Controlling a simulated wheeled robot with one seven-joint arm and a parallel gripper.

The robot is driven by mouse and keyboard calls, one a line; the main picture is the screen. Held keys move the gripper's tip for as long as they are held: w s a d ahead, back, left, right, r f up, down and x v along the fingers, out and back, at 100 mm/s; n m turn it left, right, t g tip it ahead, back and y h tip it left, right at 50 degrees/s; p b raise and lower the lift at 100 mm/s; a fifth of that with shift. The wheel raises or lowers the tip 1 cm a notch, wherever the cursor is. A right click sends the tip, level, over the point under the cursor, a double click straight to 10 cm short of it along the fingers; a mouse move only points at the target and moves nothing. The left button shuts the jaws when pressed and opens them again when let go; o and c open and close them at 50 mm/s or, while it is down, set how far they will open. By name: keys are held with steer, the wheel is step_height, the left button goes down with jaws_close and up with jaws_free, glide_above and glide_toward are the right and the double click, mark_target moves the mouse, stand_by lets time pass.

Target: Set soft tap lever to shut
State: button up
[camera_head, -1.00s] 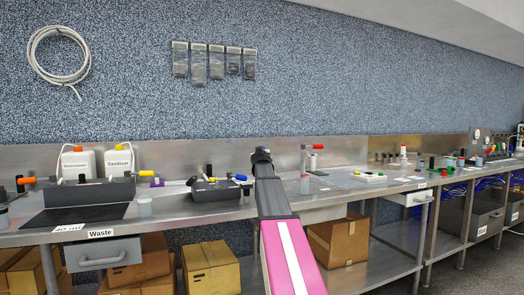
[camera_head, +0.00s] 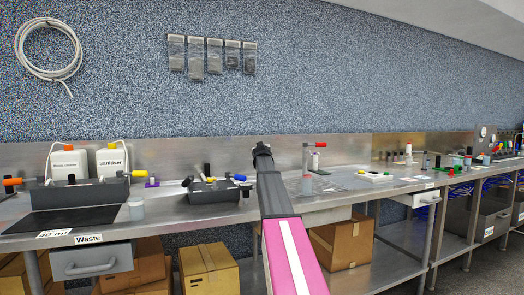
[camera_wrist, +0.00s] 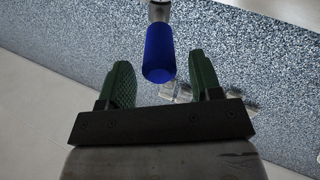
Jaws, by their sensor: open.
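In the wrist view, a blue cylindrical lever handle (camera_wrist: 160,52) on a pale metal stem lies between and just ahead of the two green fingers. My gripper (camera_wrist: 160,78) is open, with a visible gap to the handle on both sides. My fingers are hidden in the head view. No label reading "soft" is legible, so I cannot tell which lever is the soft tap.
A steel bench (camera_head: 170,210) runs along the wall. At left stand white bottles (camera_head: 112,162) by a block with orange and yellow levers. A red-handled tap (camera_head: 313,145) is right of my arm. Cardboard boxes (camera_head: 208,268) sit below.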

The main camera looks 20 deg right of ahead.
steer(key=x, duration=0.3)
steer(key=shift+w, duration=0.25)
jaws_close()
